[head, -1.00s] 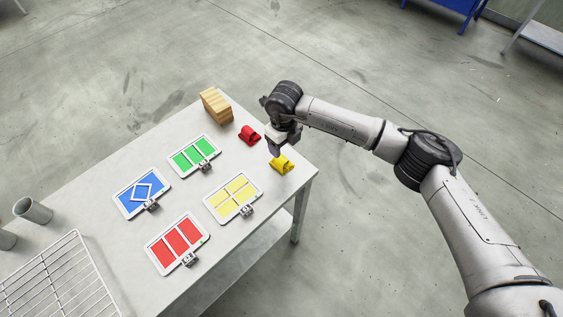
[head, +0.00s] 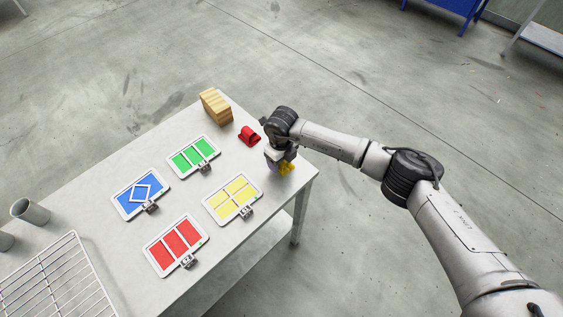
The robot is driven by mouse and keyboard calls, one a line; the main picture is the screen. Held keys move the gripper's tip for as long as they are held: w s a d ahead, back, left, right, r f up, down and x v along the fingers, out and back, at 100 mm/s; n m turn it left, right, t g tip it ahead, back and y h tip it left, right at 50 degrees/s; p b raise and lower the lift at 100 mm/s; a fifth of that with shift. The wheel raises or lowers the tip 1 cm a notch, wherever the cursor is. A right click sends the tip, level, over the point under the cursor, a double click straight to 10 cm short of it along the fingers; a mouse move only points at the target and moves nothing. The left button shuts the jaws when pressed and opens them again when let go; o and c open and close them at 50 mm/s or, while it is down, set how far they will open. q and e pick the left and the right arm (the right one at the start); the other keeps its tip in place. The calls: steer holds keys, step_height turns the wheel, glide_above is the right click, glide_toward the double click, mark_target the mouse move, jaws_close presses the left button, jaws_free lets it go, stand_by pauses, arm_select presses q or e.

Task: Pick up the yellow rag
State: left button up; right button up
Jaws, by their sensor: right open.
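The yellow rag (head: 288,168) is a small bunched cloth near the right corner of the table. My right gripper (head: 279,168) is open and low over the rag, pointing down. The gripper covers the left part of the rag. I cannot tell whether its fingers touch the cloth or straddle it. My left gripper does not show.
A red rag (head: 249,136) lies just behind and left of the gripper. A wooden block stack (head: 216,106) stands at the far corner. Green (head: 194,154), yellow (head: 233,199), blue (head: 141,193) and red (head: 176,245) boards lie on the table (head: 112,243). A wire rack (head: 60,285) is at lower left.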

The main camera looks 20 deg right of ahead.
steer(key=c, duration=1)
steer(key=shift+r, duration=0.15)
steer(key=shift+r, duration=0.5)
steer(key=r, duration=0.3)
steer(key=shift+s+r+p, duration=0.15)
steer(key=shift+s+p, duration=0.05)
steer(key=shift+p, duration=0.1)
steer(key=shift+s+d+r+p, duration=0.2)
steer(key=shift+s+d+r, duration=0.25)
steer(key=shift+s+r, duration=1)
steer(key=shift+s+d+r+p, duration=0.15)
steer(key=shift+s+d+r, duration=0.45)
steer(key=shift+s, duration=1.6)
steer(key=shift+s+d+r+p, duration=0.2)
steer(key=shift+s+d+r, duration=0.15)
steer(key=shift+s+r, duration=1.15)
